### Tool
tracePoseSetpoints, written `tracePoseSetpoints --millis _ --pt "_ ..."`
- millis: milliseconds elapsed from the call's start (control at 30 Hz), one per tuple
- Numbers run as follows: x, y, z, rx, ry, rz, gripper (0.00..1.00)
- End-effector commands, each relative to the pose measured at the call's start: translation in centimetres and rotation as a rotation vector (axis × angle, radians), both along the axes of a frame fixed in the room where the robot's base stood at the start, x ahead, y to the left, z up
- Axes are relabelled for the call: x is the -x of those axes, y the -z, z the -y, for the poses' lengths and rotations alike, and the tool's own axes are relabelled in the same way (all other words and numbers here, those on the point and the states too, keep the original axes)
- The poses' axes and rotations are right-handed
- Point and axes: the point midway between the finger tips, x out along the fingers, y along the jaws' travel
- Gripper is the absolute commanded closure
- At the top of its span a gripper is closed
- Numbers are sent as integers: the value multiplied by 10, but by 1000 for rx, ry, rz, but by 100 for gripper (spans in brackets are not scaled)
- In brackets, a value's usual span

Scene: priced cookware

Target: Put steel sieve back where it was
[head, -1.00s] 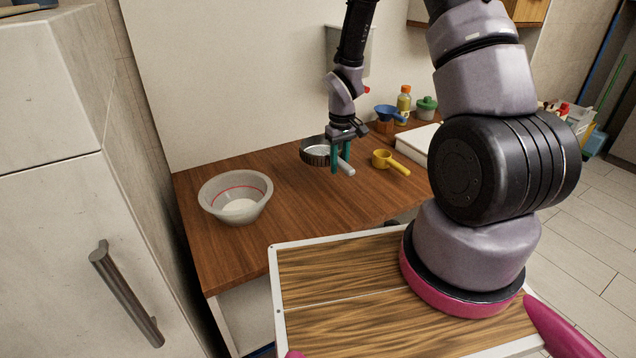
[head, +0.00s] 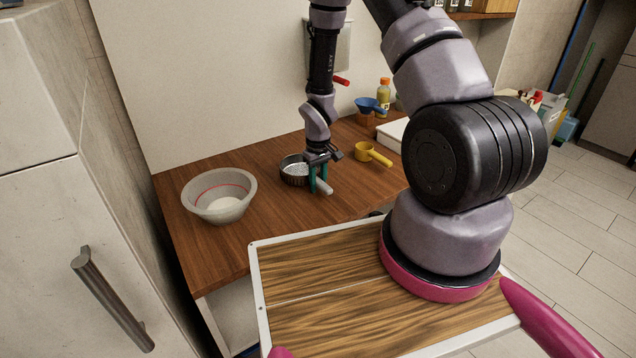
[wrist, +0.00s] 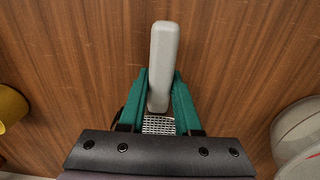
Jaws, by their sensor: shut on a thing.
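The steel sieve (head: 294,171) is a round, dark-rimmed pan with a perforated base and a light grey handle (head: 324,187). It is at the middle of the wooden counter, to the right of the big bowl. My gripper (head: 318,186) points down with its green fingers shut on the sieve's handle. In the wrist view the handle (wrist: 163,60) runs up between the fingers (wrist: 160,95), and a bit of the mesh (wrist: 158,124) shows below it. I cannot tell if the sieve touches the counter.
A grey bowl with a red line (head: 219,196) stands at the left of the counter (head: 260,235). A yellow cup with a handle (head: 372,154), a blue funnel-like item (head: 369,105), a bottle (head: 383,98) and a white box (head: 392,134) are to the right. Bare wood lies between bowl and sieve.

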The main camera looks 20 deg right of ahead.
Motion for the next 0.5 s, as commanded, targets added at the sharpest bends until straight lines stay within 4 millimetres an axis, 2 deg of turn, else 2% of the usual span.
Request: tracePoseSetpoints --millis 33,100,500 --pt "0 1 0 0 0 0 64" --pt "0 1 0 0 0 0 38" --pt "0 -5 0 0 0 1 38"
